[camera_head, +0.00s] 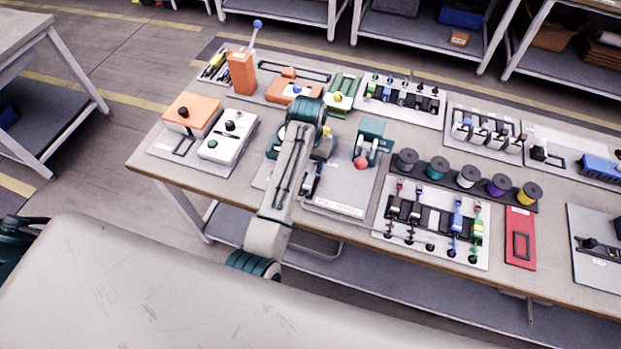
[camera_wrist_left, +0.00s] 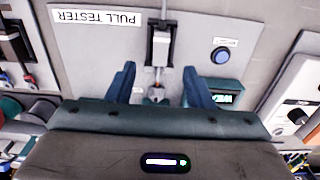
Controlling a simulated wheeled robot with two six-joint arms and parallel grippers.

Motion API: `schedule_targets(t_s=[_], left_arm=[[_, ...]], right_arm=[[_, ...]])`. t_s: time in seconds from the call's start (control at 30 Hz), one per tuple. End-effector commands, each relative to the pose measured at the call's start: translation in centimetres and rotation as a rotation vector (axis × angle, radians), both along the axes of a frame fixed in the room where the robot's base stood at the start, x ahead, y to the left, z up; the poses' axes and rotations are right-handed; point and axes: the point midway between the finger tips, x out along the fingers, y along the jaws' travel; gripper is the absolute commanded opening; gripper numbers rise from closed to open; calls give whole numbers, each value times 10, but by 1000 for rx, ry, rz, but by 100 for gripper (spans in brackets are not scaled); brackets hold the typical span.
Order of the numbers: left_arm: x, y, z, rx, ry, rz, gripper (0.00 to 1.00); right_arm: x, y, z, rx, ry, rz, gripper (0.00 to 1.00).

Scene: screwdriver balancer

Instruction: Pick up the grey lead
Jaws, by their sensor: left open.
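A thin grey strand (camera_wrist_left: 163,12), which looks like the grey lead, runs from the top edge of the left wrist view into a dark and silver clamp (camera_wrist_left: 160,45) on the pull tester board (camera_wrist_left: 100,45). A small orange-tipped part (camera_wrist_left: 156,95) shows below the clamp, between the fingers. My left gripper (camera_wrist_left: 158,88) is open, with one blue finger on each side of that part and nothing visibly gripped. In the head view my left arm covers much of the pull tester board (camera_head: 338,195) and hides most of the gripper. My right gripper is not in view.
A teal press with a red knob (camera_head: 361,163) stands right of my arm. Several wire spools (camera_head: 467,177) and a board of coloured clips (camera_head: 430,230) lie further right. A white box (camera_head: 228,138) and an orange box (camera_head: 192,112) stand left.

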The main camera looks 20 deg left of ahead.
Motion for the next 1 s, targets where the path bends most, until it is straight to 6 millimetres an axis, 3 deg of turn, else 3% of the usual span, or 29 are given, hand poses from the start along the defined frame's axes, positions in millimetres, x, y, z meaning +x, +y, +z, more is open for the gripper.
schedule_targets(t_s=[0.13, 0.4, 0.7, 1.0], left_arm=[[-1, 0, -22, 0, 3, 1, 47], [-1, 1, -42, 1, 2, 1, 47], [-1, 1, -81, 0, 1, 1, 47], [-1, 1, -88, 0, -2, 1, 47]], right_arm=[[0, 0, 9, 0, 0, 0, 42], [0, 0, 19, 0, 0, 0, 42], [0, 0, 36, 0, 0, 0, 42], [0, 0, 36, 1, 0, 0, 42]])
